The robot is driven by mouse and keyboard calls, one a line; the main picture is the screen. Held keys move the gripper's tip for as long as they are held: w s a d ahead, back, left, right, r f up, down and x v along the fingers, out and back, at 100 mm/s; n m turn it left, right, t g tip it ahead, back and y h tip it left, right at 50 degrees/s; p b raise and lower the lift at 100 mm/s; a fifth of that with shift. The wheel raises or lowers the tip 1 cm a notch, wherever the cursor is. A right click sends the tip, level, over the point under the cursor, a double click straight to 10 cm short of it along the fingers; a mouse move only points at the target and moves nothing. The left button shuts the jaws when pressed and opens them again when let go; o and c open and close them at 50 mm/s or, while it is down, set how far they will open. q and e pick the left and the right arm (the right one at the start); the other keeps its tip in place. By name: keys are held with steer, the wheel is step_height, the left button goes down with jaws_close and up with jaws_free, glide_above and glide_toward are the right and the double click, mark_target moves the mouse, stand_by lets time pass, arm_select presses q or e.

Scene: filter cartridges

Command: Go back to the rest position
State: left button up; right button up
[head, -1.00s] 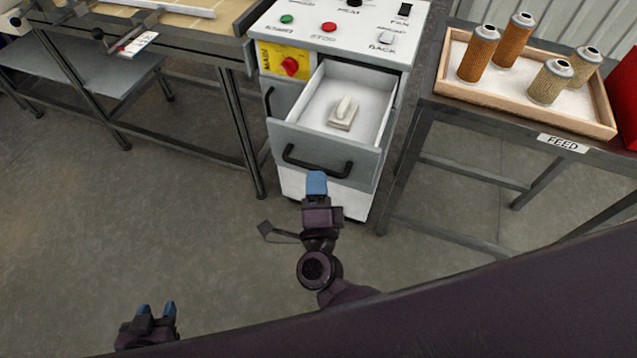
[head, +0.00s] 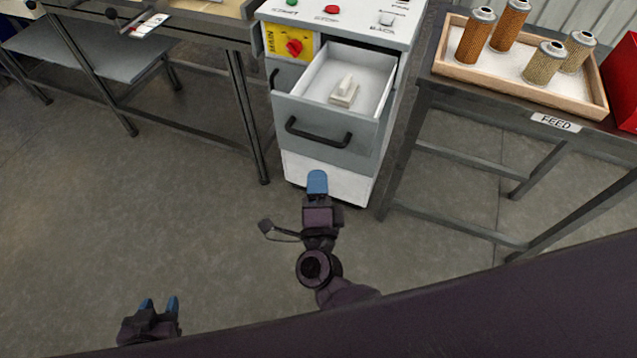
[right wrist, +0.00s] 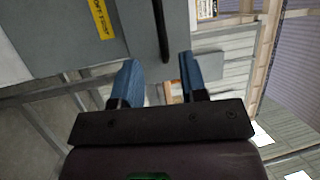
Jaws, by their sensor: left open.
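My left gripper (head: 159,304) is at the lower left of the head view, over bare floor, with its two blue fingers apart and nothing between them. My right gripper (head: 317,183) is at the middle of the head view, in front of the grey drawer cabinet, apart from its handle. In the right wrist view its blue fingers (right wrist: 161,80) stand apart with nothing between them. The cabinet's drawer (head: 325,120) is pulled open. A small pale object (head: 345,91) lies inside it.
A wooden tray (head: 455,72) with several filter cartridges (head: 542,62) stands on the right table, above a FEED label (head: 555,122). A red box (head: 622,97) is at the far right. A steel-legged bench (head: 233,90) is at the left. The floor before me is clear.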

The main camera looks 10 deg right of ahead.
stand_by(0.3)
steer(key=s+d+f+n+g+y, duration=0.2)
steer(key=s+d+f+n+g, duration=0.2)
steer(key=s+d+n, duration=0.3)
steer(key=s+d+f+n+g+y, duration=0.1)
steer(key=s+d+f+n+g, duration=0.3)
steer(key=d+n, duration=0.8)
steer(key=s+f+n, duration=0.1)
steer(key=s+f, duration=0.1)
steer(key=s, duration=0.2)
steer(key=shift+s+d+f+n+g+y, duration=0.15)
steer(key=shift+d+f+n+g+y, duration=0.15)
steer(key=shift+f+y, duration=0.1)
